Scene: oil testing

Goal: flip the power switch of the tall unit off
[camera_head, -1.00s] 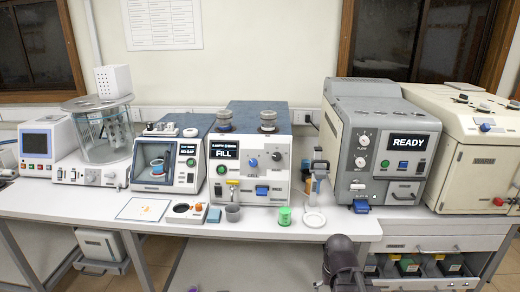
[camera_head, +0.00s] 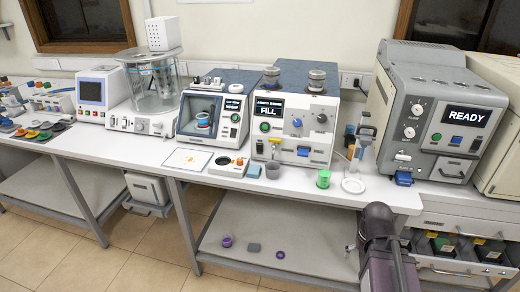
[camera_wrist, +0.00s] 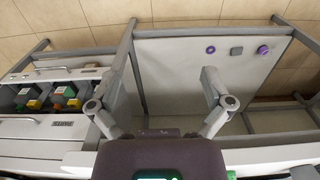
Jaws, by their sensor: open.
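No label marks one machine as the tall unit. The grey machine with the READY display (camera_head: 467,117) is a tall one, at the right of the bench. Its front has two round knobs, a green button (camera_head: 437,137) and dark and blue switches (camera_head: 455,141); which is the power switch is too small to tell. The white FILL machine (camera_head: 292,140) and a white base with a glass cylinder (camera_head: 152,84) also stand tall. My gripper (camera_wrist: 165,68) is open and empty in the wrist view, over the lower shelf. In the head view my arm is low, in front of the bench.
The white bench (camera_head: 110,146) carries a row of machines. A green cup (camera_head: 323,179), a white dish (camera_head: 353,186) and a grey cup (camera_head: 273,170) sit near its front edge. The lower shelf (camera_head: 310,245) holds small purple and grey parts.

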